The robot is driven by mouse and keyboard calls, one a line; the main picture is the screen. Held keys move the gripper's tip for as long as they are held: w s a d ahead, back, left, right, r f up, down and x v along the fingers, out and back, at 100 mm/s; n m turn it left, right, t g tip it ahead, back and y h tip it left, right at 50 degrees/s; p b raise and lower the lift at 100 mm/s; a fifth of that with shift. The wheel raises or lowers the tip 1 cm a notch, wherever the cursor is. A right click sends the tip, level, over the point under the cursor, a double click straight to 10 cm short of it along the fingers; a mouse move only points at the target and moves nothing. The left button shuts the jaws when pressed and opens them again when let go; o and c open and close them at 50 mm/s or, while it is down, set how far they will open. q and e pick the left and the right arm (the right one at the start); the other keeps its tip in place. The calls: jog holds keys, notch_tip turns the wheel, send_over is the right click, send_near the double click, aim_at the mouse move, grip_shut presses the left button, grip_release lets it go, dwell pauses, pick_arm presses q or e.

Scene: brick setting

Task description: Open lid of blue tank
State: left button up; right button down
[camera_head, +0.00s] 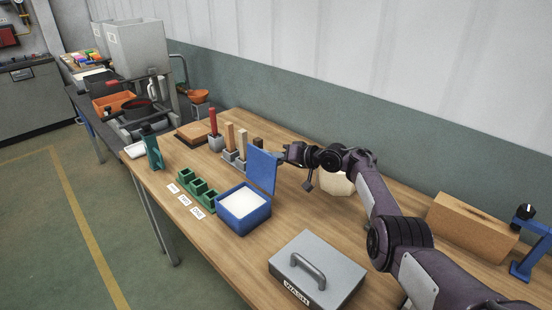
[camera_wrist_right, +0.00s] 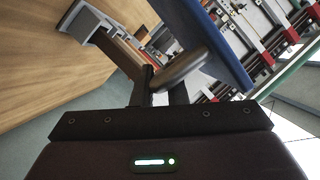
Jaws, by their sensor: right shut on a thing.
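The blue tank (camera_head: 242,214) stands on the wooden table, with a white surface showing inside its open top. Its blue lid (camera_head: 263,170) stands upright at the tank's back edge. My right gripper (camera_head: 284,156) is at the lid's upper right, on its far side. In the right wrist view the right gripper (camera_wrist_right: 160,83) is shut on the lid's rounded handle (camera_wrist_right: 181,70), with the blue lid (camera_wrist_right: 222,42) just beyond the fingers. My left gripper is not in view.
A grey box with a handle, labelled WASH (camera_head: 316,270), stands at the front right of the tank. Green holders (camera_head: 198,190) stand to its left. Wooden-handled tools (camera_head: 229,137) stand behind it. A wooden box (camera_head: 470,228) lies far right.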

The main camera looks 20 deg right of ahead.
jog(key=shift+s+a+f, duration=0.15)
jog(key=shift+s+f, duration=0.05)
jog(key=shift+f, duration=0.2)
jog(key=c, duration=1.5)
grip_release()
jog(key=shift+c, duration=0.2)
jog(key=shift+o, duration=0.4)
jog(key=shift+r, duration=0.15)
jog(key=v, duration=0.7)
jog(key=shift+s+d, duration=0.2)
jog(key=shift+d, duration=0.1)
jog(key=shift+r, duration=0.15)
